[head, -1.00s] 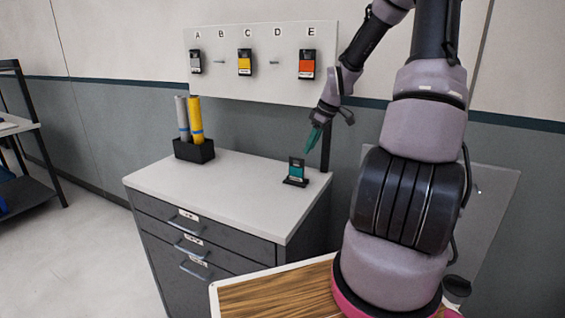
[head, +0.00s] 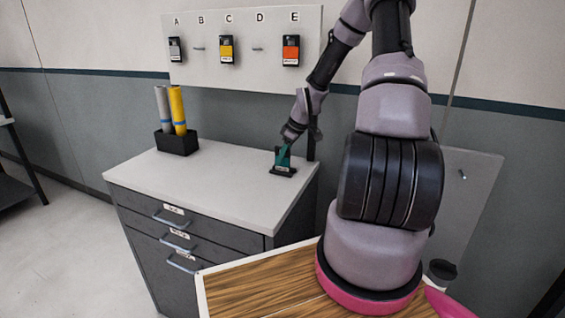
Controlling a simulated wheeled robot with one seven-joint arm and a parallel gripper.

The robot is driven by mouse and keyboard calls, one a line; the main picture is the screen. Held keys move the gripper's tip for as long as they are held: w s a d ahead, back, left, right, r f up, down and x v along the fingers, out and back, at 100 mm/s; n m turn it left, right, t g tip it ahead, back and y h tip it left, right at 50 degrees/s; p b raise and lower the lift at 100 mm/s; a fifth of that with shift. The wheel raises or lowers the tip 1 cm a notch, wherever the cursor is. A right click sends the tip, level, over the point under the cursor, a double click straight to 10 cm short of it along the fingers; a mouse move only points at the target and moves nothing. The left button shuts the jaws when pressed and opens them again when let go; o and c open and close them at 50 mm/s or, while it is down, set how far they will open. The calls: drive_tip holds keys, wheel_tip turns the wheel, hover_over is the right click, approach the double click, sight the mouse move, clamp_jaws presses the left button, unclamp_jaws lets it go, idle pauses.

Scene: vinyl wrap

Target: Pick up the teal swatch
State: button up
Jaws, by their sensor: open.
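The teal swatch (head: 281,165) stands upright in a small black holder on the white cabinet top (head: 225,190), near its back right corner. It is a small card with a dark lower part and a pale label. The fingers are open. They overlap the swatch in the picture, and I cannot tell whether they touch it or stand around it.
A black holder (head: 176,143) with a grey roll and a yellow roll stands at the cabinet's back left. A wall board (head: 250,70) lettered A to E carries grey, yellow and orange swatches, with bare pegs at B and D. The cabinet top's middle is clear.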

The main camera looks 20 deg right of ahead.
drive_tip(key=shift+f, duration=0.15)
clamp_jaws()
wheel_tip(320, 180, up, 10)
idle(0.6)
